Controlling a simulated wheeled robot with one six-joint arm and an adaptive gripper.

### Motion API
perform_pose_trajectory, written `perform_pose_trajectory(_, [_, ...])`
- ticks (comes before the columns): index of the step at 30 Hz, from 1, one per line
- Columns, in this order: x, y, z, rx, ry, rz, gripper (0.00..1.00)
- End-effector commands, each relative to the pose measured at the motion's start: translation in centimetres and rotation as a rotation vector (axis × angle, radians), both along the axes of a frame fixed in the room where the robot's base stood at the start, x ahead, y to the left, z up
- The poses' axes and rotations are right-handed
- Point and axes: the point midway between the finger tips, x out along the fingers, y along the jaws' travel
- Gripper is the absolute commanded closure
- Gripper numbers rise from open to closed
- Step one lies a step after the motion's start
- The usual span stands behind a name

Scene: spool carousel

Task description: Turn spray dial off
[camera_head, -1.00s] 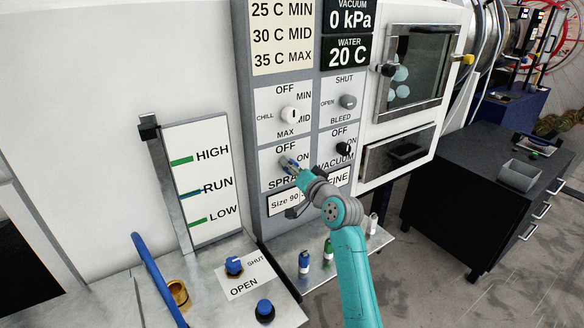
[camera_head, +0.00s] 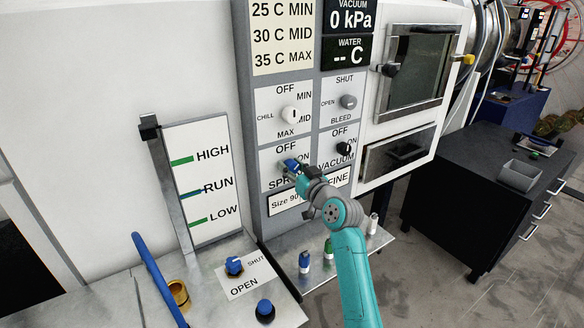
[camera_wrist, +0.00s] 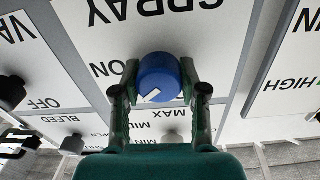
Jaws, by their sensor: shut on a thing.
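The spray dial is a blue round knob (camera_wrist: 158,72) with a white pointer line on its face, in the middle of the wrist view. It also shows at my fingertips in the head view (camera_head: 289,164). My gripper (camera_wrist: 160,78) has one finger on each side of the dial and is shut on it. In the wrist view, which is upside down, the pointer slants to the lower left. In the head view OFF (camera_head: 286,150) is above the dial.
The chill dial (camera_head: 291,114) is just above, and the black vacuum dial (camera_head: 344,149) and grey bleed dial (camera_head: 348,102) are to the right. The water display (camera_head: 346,54) reads "-- C". Several small bottles (camera_head: 304,262) stand on the ledge below.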

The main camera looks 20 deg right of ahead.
Motion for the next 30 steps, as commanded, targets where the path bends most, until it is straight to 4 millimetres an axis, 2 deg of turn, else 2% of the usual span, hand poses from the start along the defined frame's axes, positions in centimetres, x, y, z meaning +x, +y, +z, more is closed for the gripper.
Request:
perform_pose_trajectory(18, [-0.04,0.14,-0.05,-0.546,-0.178,0.0,0.92])
perform_pose_trajectory(30, [-0.06,0.2,-0.1,-0.788,-0.256,0.001,0.92])
